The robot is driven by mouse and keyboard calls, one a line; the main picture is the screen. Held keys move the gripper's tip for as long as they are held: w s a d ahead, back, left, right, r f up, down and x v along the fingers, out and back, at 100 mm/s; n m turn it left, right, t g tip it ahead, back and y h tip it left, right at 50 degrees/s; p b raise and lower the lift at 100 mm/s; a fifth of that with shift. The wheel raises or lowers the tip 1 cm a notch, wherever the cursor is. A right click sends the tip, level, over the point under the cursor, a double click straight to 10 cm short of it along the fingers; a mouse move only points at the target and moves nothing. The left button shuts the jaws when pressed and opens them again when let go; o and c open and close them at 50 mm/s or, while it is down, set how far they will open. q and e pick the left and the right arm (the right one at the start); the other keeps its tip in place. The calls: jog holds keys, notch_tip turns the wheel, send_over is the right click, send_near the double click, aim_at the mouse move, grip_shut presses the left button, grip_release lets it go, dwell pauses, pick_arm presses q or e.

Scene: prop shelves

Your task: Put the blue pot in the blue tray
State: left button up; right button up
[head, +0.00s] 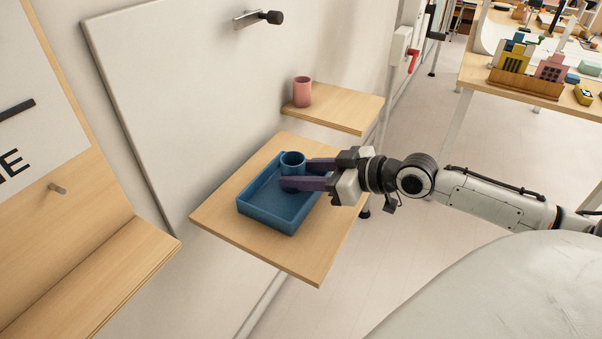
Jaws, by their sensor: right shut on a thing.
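The blue tray (267,217) lies on the lower wooden shelf. The blue pot (292,162) is upright at the tray's far right part. My right gripper (300,174) reaches in from the right, with its dark purple fingers shut on the pot. The fingers hide part of the pot and of the tray's right side. I cannot tell whether the pot's base touches the tray floor. My left gripper is not in view.
A pink cup (302,92) stands on a higher small shelf (345,108) behind. A black-tipped peg (262,17) sticks out of the wall panel. The lower shelf (309,262) is bare around the tray. Another wooden shelf (95,270) is at the left.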

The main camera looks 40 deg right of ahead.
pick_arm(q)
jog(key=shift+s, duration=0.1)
pick_arm(e)
jog(key=shift+f, duration=0.1)
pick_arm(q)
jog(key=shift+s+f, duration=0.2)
pick_arm(e)
jog(key=o, duration=1.1)
jog(key=shift+s+d+r, duration=0.2)
jog(key=shift+s+r, duration=0.05)
jog(key=shift+s, duration=0.3)
jog(key=v, duration=0.9)
jog(key=shift+d+r+p, duration=0.1)
jog(key=shift+r+p, duration=0.05)
jog(key=shift+p, duration=0.15)
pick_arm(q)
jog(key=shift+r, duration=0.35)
pick_arm(e)
jog(key=shift+v, duration=0.85)
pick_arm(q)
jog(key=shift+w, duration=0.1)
